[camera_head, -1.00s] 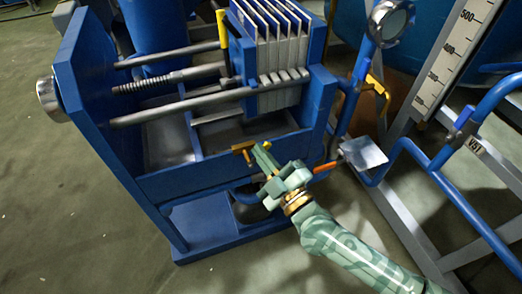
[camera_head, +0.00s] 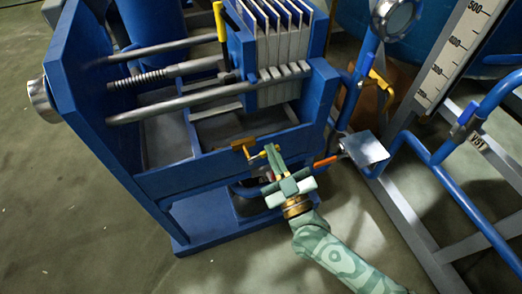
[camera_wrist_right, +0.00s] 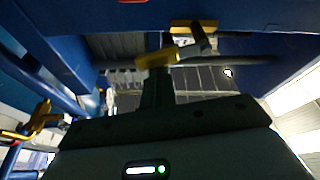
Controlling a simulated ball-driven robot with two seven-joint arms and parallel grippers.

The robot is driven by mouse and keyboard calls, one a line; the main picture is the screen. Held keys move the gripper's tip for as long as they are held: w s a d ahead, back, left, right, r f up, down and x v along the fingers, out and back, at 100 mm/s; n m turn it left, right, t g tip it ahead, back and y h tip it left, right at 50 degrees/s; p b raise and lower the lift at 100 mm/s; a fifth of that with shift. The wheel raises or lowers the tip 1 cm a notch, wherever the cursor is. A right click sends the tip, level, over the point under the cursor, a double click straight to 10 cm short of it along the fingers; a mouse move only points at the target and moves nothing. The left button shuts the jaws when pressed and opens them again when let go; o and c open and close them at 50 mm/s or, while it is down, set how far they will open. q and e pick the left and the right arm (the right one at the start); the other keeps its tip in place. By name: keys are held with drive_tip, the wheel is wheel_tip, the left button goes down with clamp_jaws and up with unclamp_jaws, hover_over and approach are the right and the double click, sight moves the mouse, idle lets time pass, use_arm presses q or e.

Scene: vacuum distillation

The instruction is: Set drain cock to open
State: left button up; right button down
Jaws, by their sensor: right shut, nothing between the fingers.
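The drain cock appears to be the small yellow-handled fitting (camera_head: 243,144) on the front of the blue trough, left of centre in the head view. Yellow parts, apparently of this fitting (camera_wrist_right: 193,26), also show at the top of the right wrist view. My right gripper (camera_head: 272,150) is shut and empty. Its fingertips are just right of the yellow handle, very close to it; I cannot tell whether they touch. In the wrist view the fingers (camera_wrist_right: 158,92) point up toward the yellow parts. My left gripper is not in view.
The trough belongs to a blue press frame (camera_head: 165,182) with white plates (camera_head: 275,50) and grey rods. Right of my gripper are an orange-handled lever (camera_head: 326,161), a grey square plate (camera_head: 364,150) and blue pipes (camera_head: 430,158). Open floor (camera_head: 70,220) lies at the left.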

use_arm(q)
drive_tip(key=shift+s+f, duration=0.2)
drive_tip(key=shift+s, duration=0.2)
use_arm(e)
drive_tip(key=shift+d+f+m+t+h, duration=0.15)
drive_tip(key=shift+f+m+h, duration=0.2)
drive_tip(key=shift+m, duration=0.4)
drive_tip(key=shift+d+f+m+t+h, duration=0.15)
drive_tip(key=shift+m+h, duration=0.3)
drive_tip(key=shift+m, duration=0.3)
drive_tip(key=shift+a, duration=0.1)
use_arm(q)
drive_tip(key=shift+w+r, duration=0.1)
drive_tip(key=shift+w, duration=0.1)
use_arm(e)
wheel_tip(320, 180, up, 5)
drive_tip(key=p, duration=0.4)
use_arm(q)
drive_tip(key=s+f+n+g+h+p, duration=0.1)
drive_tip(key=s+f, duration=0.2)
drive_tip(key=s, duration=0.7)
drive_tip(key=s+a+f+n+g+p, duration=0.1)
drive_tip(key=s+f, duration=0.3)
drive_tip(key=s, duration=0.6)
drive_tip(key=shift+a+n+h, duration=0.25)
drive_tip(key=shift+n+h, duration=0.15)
use_arm(e)
drive_tip(key=f+v, duration=0.1)
drive_tip(key=v, duration=0.9)
